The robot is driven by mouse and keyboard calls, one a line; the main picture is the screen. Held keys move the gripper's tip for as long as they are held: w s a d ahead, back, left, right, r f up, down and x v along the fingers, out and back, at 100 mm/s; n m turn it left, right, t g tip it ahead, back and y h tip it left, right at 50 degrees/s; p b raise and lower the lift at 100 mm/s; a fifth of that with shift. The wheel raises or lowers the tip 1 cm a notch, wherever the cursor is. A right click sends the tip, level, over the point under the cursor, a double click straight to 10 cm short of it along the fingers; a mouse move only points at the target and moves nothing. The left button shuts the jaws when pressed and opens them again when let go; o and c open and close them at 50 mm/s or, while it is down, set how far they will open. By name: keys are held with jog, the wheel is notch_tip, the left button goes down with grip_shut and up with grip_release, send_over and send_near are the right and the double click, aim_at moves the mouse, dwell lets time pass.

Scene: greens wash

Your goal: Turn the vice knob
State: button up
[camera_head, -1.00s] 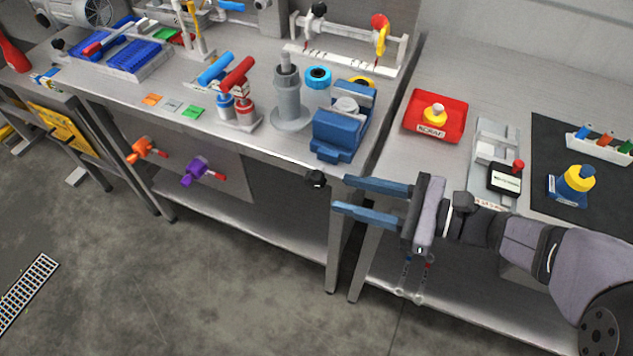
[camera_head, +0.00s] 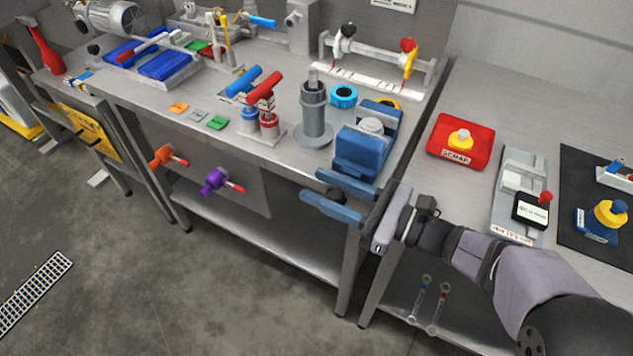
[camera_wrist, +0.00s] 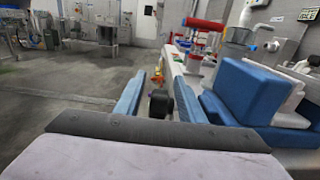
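The blue vice (camera_head: 365,145) with a grey round piece on top stands at the right front corner of the left workbench. Its knob (camera_wrist: 160,103) is black and shows in the wrist view between my two blue fingers; in the head view it is mostly hidden behind the fingers. My gripper (camera_head: 322,192) is open, its fingers on either side of the knob, with gaps visible in the wrist view. In the wrist view the vice body (camera_wrist: 245,95) is just right of the right finger. I cannot tell whether the fingertips reach past the knob.
A grey cylinder stand (camera_head: 314,115) and red and blue T-handles (camera_head: 262,90) stand left of the vice. Orange (camera_head: 165,157) and purple (camera_head: 217,181) valves stick out from the bench front. A red tray (camera_head: 440,140) lies on the right bench. Space before the benches is free.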

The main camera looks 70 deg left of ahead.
jog(key=shift+x, duration=0.9)
grip_shut()
jog(key=shift+p, duration=0.7)
jog(key=shift+f+t+h+p, duration=0.45)
jog(key=shift+t+h+p, duration=0.5)
jog(key=shift+p, duration=1.15)
jog(key=shift+f+t+h+p, duration=0.4)
jog(key=shift+t+h+p, duration=0.5)
jog(key=shift+p, duration=1.15)
jog(key=shift+f+t+h+p, duration=0.45)
jog(key=shift+t+h+p, duration=0.5)
jog(key=shift+p, duration=1.15)
